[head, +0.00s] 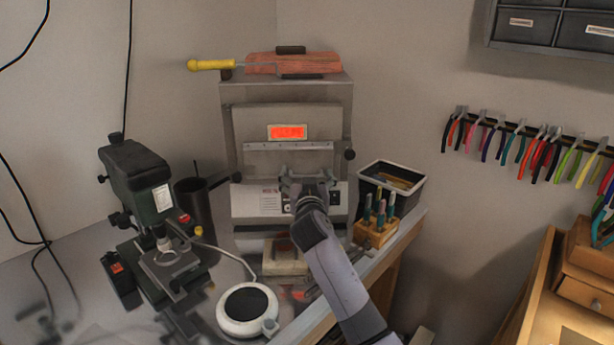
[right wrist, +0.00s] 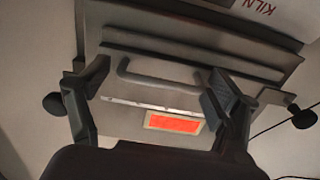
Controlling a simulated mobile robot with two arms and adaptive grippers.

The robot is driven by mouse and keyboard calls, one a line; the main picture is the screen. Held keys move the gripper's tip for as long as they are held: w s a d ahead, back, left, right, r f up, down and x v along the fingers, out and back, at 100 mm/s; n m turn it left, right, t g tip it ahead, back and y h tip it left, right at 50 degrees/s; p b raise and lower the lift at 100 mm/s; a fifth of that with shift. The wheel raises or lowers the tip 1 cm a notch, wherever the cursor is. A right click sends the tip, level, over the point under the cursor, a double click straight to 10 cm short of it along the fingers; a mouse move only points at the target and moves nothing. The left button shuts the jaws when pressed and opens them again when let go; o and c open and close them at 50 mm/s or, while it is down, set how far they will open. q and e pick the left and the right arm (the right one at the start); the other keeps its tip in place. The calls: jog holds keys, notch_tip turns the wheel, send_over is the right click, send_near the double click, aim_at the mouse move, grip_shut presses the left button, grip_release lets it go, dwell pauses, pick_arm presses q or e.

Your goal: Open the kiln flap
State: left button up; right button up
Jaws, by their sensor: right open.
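The grey kiln (head: 228,165) stands at the back of the bench. In the right wrist view, which is upside down, the flap's bar handle (right wrist: 140,82) crosses the panel near the display (right wrist: 173,123). My right gripper (head: 305,184) is in front of the flap's lower part and hides the handle in the head view. In the right wrist view my right gripper (right wrist: 155,75) is open, with one finger toward each end of the handle. I see no grip on it. My left gripper is not in view.
A yellow-handled tool (head: 210,65) lies on the kiln's top.

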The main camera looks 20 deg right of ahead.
jog(key=c, duration=1.5)
jog(key=shift+r, duration=0.1)
